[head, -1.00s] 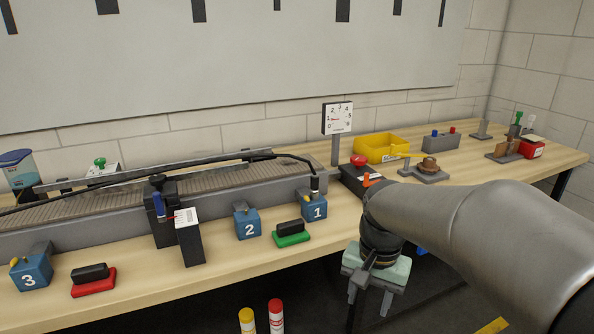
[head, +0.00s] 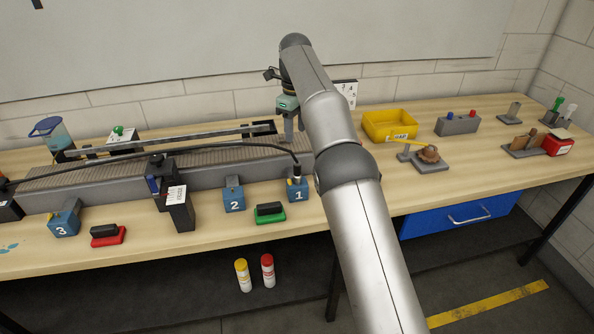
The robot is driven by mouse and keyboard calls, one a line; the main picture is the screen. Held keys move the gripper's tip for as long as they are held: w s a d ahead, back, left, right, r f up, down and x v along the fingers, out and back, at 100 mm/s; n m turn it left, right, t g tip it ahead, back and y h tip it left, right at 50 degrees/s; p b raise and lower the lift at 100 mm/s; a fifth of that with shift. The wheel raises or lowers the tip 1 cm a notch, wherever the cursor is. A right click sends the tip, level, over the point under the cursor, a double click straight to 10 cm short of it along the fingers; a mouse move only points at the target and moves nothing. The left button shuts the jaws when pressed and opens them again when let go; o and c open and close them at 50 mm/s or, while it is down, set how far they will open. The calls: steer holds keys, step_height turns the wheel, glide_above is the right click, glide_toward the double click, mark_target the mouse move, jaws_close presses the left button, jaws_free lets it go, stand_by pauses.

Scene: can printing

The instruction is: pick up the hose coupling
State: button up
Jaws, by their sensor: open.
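The hose coupling (head: 296,170) is a small dark piece with a pale band at the end of a black hose (head: 215,150). It stands upright on the blue block marked 1 (head: 298,192). My gripper (head: 291,134) is open with its fingers pointing down, above and behind the coupling near the right end of the conveyor. It appears apart from the coupling, and nothing shows between its fingers. My arm hides the bench just right of block 1.
Blue blocks 2 (head: 234,198) and 3 (head: 64,221) stand along the bench front. A green-based black pad (head: 270,213) lies between blocks 1 and 2. The conveyor (head: 90,187) runs behind them. A yellow bin (head: 389,124) stands right of my arm.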

glide_toward(297, 171)
steer(key=f, duration=0.2)
steer(key=w+f, duration=0.1)
steer(key=f, duration=0.2)
steer(key=shift+w+a+f+b, duration=0.1)
steer(key=shift+a+b, duration=0.05)
steer(key=shift+b, duration=0.2)
steer(key=shift+f+p, duration=0.7)
steer(key=shift+f, duration=2.15)
jaws_close()
